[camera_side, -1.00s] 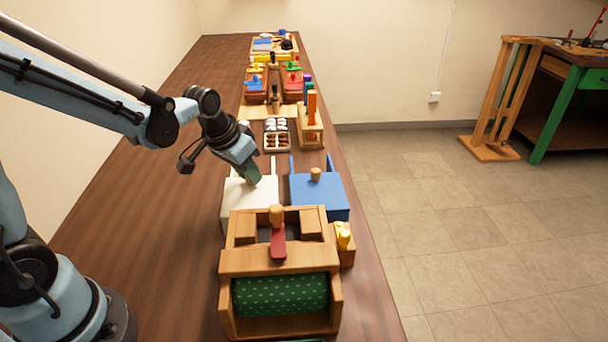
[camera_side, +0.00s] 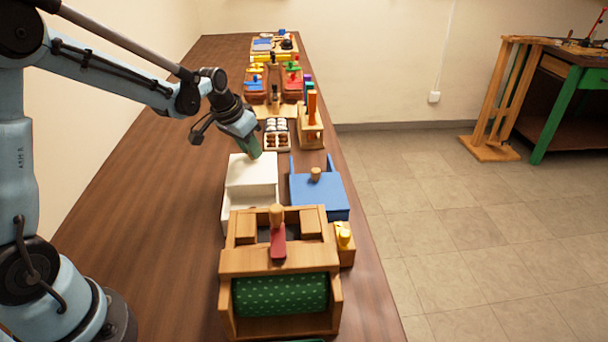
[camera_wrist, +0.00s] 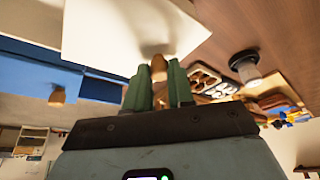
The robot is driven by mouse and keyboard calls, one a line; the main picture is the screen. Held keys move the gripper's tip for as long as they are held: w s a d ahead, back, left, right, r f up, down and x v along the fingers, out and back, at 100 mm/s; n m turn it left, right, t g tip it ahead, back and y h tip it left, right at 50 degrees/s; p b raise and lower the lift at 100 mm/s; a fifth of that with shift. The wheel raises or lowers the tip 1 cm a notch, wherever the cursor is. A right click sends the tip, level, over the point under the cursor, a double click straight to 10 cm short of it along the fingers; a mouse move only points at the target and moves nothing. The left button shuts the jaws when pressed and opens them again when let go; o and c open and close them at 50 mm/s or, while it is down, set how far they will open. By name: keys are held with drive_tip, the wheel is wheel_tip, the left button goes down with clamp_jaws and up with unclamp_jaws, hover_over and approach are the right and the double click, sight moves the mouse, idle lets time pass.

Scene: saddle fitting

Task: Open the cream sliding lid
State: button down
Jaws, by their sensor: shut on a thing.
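The cream lid (camera_side: 250,172) lies on the cream box (camera_side: 250,205) and is slid toward the far end, so the near part of the box top is uncovered. In the wrist view the lid (camera_wrist: 110,30) fills the upper left, with its wooden knob (camera_wrist: 158,68) between my green fingers. My gripper (camera_side: 254,153) is shut on the knob at the lid's far end; in the side view the fingers hide the knob. The gripper also shows in the wrist view (camera_wrist: 160,82).
A blue lidded box (camera_side: 318,193) with a wooden knob stands close on the right. A wooden frame with a green roller (camera_side: 280,295) stands in front. A tray of small round pieces (camera_side: 277,141) and a wooden stand (camera_side: 311,130) lie just beyond. The table left of the box is clear.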

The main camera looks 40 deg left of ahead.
sight(237, 168)
drive_tip(key=shift+w+a, duration=0.1)
drive_tip(key=shift+w, duration=0.05)
drive_tip(key=c, duration=1)
unclamp_jaws()
drive_tip(key=v, duration=1.2)
drive_tip(key=s+d+f+t, duration=0.2)
drive_tip(key=s+d+f, duration=0.2)
drive_tip(key=s+d, duration=0.7)
drive_tip(key=shift+s+t, duration=0.4)
drive_tip(key=shift+s, duration=0.65)
